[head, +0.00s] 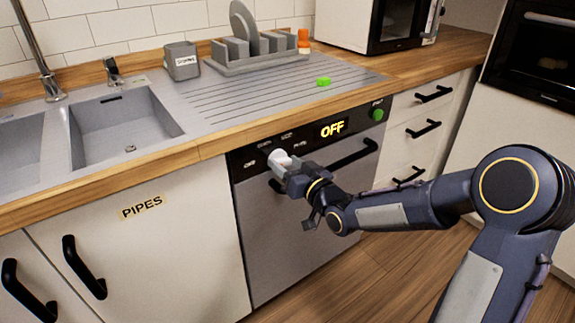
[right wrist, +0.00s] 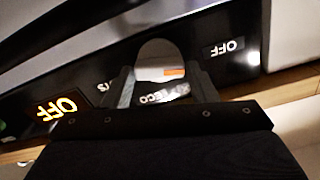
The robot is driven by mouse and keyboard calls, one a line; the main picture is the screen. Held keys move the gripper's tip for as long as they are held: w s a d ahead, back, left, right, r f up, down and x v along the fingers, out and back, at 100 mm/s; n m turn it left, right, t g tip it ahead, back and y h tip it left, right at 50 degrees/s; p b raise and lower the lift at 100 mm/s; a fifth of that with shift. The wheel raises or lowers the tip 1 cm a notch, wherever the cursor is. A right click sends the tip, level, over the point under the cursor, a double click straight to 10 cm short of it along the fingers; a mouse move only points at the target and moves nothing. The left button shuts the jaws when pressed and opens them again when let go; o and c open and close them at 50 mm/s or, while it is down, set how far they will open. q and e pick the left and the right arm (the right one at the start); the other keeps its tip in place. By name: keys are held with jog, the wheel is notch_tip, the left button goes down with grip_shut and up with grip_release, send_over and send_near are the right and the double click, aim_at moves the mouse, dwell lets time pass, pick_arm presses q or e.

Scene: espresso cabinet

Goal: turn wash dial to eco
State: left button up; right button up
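The white wash dial (head: 280,157) is on the dark control panel of the dishwasher, with small labels around it. The panel display (head: 332,128) reads OFF in yellow. My right gripper (head: 283,164) is at the dial. In the right wrist view, upside down, its two fingers (right wrist: 160,78) stand apart on either side of the grey-looking dial (right wrist: 155,52). Small gaps seem to show, but contact is hard to judge. An ECO label (right wrist: 157,98) shows between the fingers, and an OFF label (right wrist: 224,47) to the right. My left gripper is not in view.
The dishwasher handle (head: 354,154) sticks out right of the dial. A green button (head: 378,115) is at the panel's right end. The wooden counter edge (head: 205,150) runs just above the panel. A cupboard door labelled PIPES (head: 140,206) is on the left.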

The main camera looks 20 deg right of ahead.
jog(key=c, duration=0.6)
jog(key=shift+o, duration=0.2)
jog(key=shift+m, duration=0.4)
jog(key=m+b, duration=0.1)
jog(key=m, duration=0.2)
jog(key=shift+d, duration=0.1)
jog(key=m, duration=0.4)
jog(key=shift+d+f+m, duration=0.1)
jog(key=shift+m, duration=0.2)
jog(key=m+p, duration=0.1)
jog(key=m, duration=0.4)
jog(key=m+p, duration=0.2)
jog(key=m, duration=0.4)
jog(key=shift+f, duration=0.2)
jog(key=shift+m, duration=0.3)
